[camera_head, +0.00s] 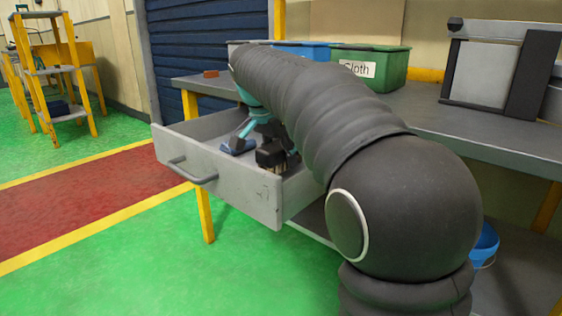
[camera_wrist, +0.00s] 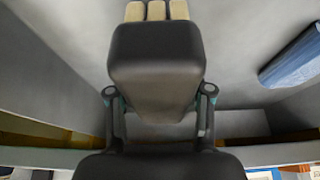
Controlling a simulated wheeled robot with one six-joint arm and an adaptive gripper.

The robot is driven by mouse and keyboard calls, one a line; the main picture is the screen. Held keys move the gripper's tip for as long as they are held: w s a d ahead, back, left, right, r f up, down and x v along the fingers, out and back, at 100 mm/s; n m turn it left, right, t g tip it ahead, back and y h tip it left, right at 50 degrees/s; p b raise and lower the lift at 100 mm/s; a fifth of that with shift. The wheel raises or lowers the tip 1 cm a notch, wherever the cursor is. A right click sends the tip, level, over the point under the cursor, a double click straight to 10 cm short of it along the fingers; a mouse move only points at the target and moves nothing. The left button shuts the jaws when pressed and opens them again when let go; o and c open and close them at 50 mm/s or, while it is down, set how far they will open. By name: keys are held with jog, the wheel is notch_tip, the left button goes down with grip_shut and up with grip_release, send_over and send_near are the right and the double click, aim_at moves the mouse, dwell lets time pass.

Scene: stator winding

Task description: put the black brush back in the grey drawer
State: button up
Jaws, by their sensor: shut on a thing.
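The grey drawer (camera_head: 222,184) is pulled open under the workbench. My gripper (camera_wrist: 159,95) is shut on the black brush (camera_wrist: 155,55), with a finger on each side of it. Pale bristle tufts show at the brush's far end in the wrist view. In the head view the brush (camera_head: 269,154) is within the open drawer's outline, near its front right corner, with my gripper above it. I cannot tell whether the brush touches the drawer floor. My arm hides the drawer's right and back parts.
A blue object (camera_head: 238,146) lies in the drawer left of the brush; it also shows in the wrist view (camera_wrist: 293,58). A green bin marked "Cloth" (camera_head: 384,68) and a blue bin (camera_head: 312,50) stand on the workbench (camera_head: 440,115). A blue bucket (camera_head: 485,244) is below.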

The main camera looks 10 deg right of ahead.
jog(key=shift+f, duration=0.45)
jog(key=shift+f, duration=0.15)
jog(key=o, duration=1.1)
jog(key=p+v, duration=0.3)
jog(key=v, duration=0.9)
jog(key=shift+d+r, duration=0.1)
jog(key=shift+r, duration=0.1)
